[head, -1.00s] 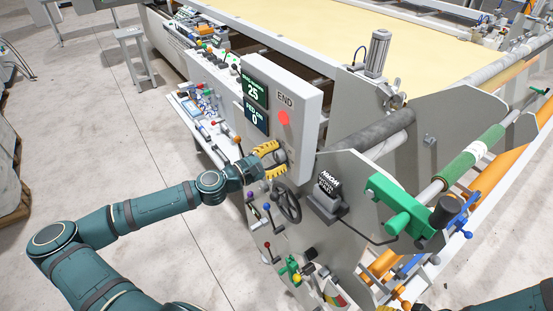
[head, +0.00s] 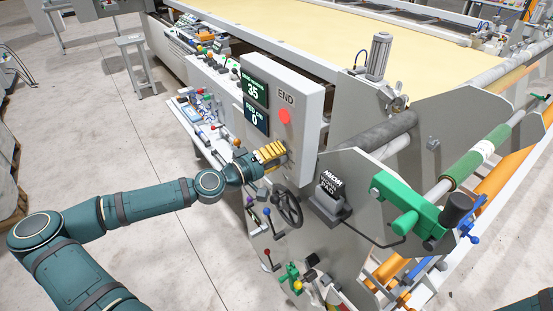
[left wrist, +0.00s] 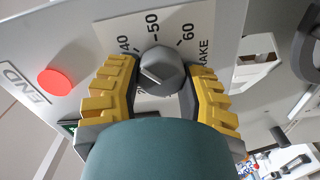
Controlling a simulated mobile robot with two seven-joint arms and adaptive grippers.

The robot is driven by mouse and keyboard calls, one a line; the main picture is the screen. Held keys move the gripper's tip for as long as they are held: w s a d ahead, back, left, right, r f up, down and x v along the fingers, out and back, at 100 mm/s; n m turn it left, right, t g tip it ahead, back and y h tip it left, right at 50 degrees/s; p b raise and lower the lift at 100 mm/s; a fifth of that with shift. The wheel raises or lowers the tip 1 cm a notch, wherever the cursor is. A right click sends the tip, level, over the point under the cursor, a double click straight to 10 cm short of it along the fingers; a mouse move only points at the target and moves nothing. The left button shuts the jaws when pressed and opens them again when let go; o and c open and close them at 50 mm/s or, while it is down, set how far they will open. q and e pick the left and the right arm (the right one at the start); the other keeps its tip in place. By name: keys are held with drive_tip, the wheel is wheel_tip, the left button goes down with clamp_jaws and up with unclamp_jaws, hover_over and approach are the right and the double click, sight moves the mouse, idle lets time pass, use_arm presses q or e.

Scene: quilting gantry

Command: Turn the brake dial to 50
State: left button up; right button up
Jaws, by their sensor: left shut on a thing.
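The brake dial (left wrist: 163,70) is a grey faceted knob in the left wrist view, on a white plate with 40, 50 and 60 around it and a partly hidden "BRAKE" label. My left gripper (head: 272,156) is shut on it, with one yellow finger on each side of the knob in the left wrist view (left wrist: 163,92). In the head view the gripper hides the dial. The upper green display (head: 254,87) on the grey panel reads 35. Only a piece of my right arm shows at the bottom right; its gripper is out of view.
A red button (head: 284,117) sits above the dial near the "END" label. A black handwheel (head: 288,208) and several coloured levers are just below. The lower display (head: 256,119) reads 0. Open floor lies to the left.

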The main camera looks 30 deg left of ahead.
use_arm(q)
drive_tip(key=m+b, duration=0.1)
drive_tip(key=m, duration=0.3)
drive_tip(key=shift+r+m, duration=0.1)
drive_tip(key=shift+m, duration=0.2)
drive_tip(key=shift+d+m+b, duration=0.15)
drive_tip(key=shift+m+b, duration=0.4)
drive_tip(key=shift+m, duration=1.35)
drive_tip(key=o, duration=1.2)
drive_tip(key=v, duration=1.2)
